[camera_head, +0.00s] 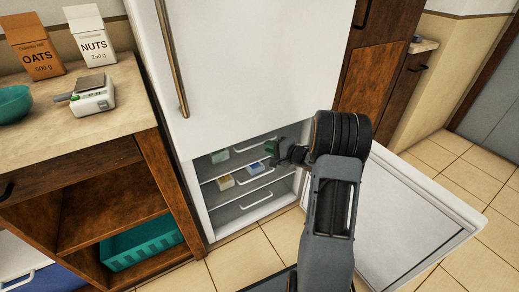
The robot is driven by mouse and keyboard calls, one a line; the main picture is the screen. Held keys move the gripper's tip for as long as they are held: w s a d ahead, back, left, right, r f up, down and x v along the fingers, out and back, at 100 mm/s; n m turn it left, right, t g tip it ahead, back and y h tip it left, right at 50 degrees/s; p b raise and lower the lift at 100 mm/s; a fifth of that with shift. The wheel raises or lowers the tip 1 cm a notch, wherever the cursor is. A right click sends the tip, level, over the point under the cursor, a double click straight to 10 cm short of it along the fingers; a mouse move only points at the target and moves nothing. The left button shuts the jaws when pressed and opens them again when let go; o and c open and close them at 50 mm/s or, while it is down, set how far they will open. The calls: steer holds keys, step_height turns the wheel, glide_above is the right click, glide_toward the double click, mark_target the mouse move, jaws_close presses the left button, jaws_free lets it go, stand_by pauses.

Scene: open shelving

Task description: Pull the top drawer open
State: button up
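The lower compartment of a white fridge-freezer (250,60) is open and holds a stack of drawers. The top drawer (237,160) has a pale bar handle (245,148), and a small pale green item shows in it at the left. My gripper (272,152) is in front of the right part of the top drawer, near the right end of its handle. It is small and dark here, so I cannot tell whether its fingers are open or touch the handle. My arm and gripper hide the drawer's right side.
Lower drawers have handles too (257,201); a blue item and a pale yellow item show above them. The open freezer door (420,230) lies to the right of my arm. A wooden counter unit (75,180) stands close on the left. Tiled floor (235,262) is free in front.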

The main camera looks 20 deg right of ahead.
steer(key=b+x, duration=0.1)
steer(key=x, duration=0.4)
steer(key=shift+c, duration=0.4)
jaws_close()
